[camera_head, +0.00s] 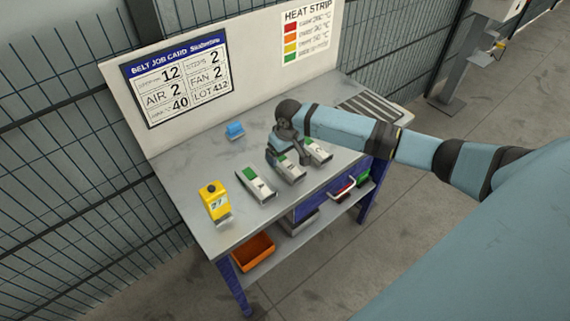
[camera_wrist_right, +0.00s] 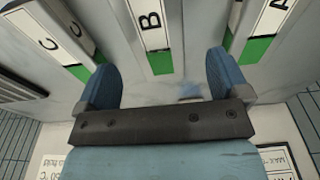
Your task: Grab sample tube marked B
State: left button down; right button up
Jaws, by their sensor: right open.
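Three flat grey holders with white labels and green ends lie in a row on the grey bench. Tube B (camera_wrist_right: 150,22) shows its letter clearly in the right wrist view, and in the head view it is the middle one (camera_head: 290,168). Tube A (camera_head: 256,184) is left of it and tube C (camera_head: 318,151) right of it. My right gripper (camera_wrist_right: 160,66) is open and empty, its blue fingers either side of B's line, apart from it. In the head view the right gripper (camera_head: 289,157) hangs over B's far end and partly hides it. My left gripper is out of view.
A yellow device (camera_head: 214,200) stands at the bench's left end. A small blue object (camera_head: 235,130) lies near the back panel. A slatted grey area (camera_head: 369,107) is at the right end. An orange bin (camera_head: 254,251) is on the lower shelf. Tubes A and C flank B closely.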

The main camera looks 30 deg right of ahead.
aim_at(285, 161)
notch_tip(285, 161, down, 5)
jog(key=shift+w+d+p, duration=0.1)
jog(key=shift+d+p, duration=0.05)
jog(key=shift+p, duration=0.15)
jog(key=c, duration=1.1)
jog(key=shift+r, duration=0.1)
